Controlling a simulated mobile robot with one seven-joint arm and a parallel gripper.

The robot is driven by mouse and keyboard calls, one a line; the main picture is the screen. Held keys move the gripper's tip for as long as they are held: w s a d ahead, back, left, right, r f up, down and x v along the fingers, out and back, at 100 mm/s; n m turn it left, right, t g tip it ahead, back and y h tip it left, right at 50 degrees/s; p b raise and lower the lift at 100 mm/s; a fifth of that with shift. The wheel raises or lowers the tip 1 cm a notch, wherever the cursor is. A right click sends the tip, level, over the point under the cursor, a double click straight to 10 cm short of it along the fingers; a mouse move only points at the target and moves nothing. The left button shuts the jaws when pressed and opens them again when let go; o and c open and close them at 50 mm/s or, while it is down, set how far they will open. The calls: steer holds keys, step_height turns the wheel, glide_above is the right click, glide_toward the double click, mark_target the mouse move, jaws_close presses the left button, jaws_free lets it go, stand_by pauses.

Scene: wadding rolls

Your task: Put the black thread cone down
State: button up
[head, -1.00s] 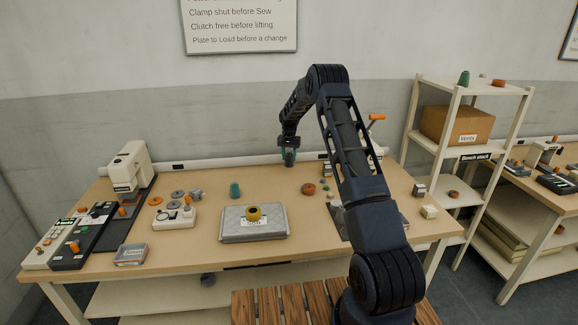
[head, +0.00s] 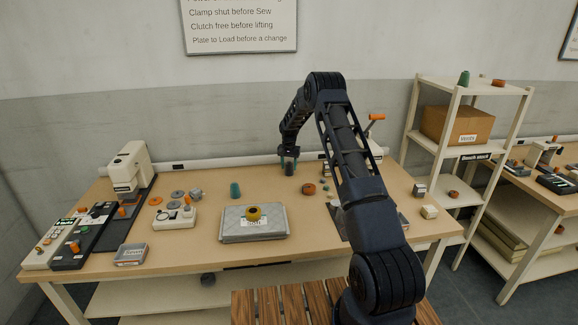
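The black thread cone (head: 289,170) is a small dark shape at the back middle of the workbench. It appears to stand upright on the bench top. My gripper (head: 289,163) is right over it, pointing down, with its greenish fingertips on either side of the cone's upper part. The fingers look spread apart, with the cone between them. The view is small, so any slight contact with the cone cannot be made out.
A teal cone (head: 235,190) stands to the left. Bench top (head: 270,188) around the cone is mostly clear.

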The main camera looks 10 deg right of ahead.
mark_target(289, 163)
steer(key=shift+o, duration=1)
step_height(289, 163, up, 12)
steer(key=s+d+r+n+t, duration=0.1)
steer(key=s+r, duration=0.4)
steer(key=r, duration=0.3)
steer(key=s+d+r, duration=0.1)
steer(key=s+r, duration=0.4)
steer(key=r, duration=0.2)
steer(key=s+d+r+n+t, duration=0.1)
steer(key=s+d+r, duration=0.1)
steer(key=s+r, duration=0.55)
steer(key=s+d+r, duration=0.1)
steer(key=s+r, duration=0.3)
steer(key=s, duration=0.6)
steer(key=s+d+r+n+t, duration=0.1)
steer(key=s+r, duration=0.1)
steer(key=s, duration=0.8)
steer(key=s+d+r, duration=0.1)
steer(key=s, duration=0.8)
steer(key=s+f, duration=0.2)
steer(key=s, duration=0.6)
steer(key=s+d+f+n+t, duration=0.1)
steer(key=s+f, duration=0.2)
steer(key=s, duration=0.5)
steer(key=shift+s+n+t, duration=0.3)
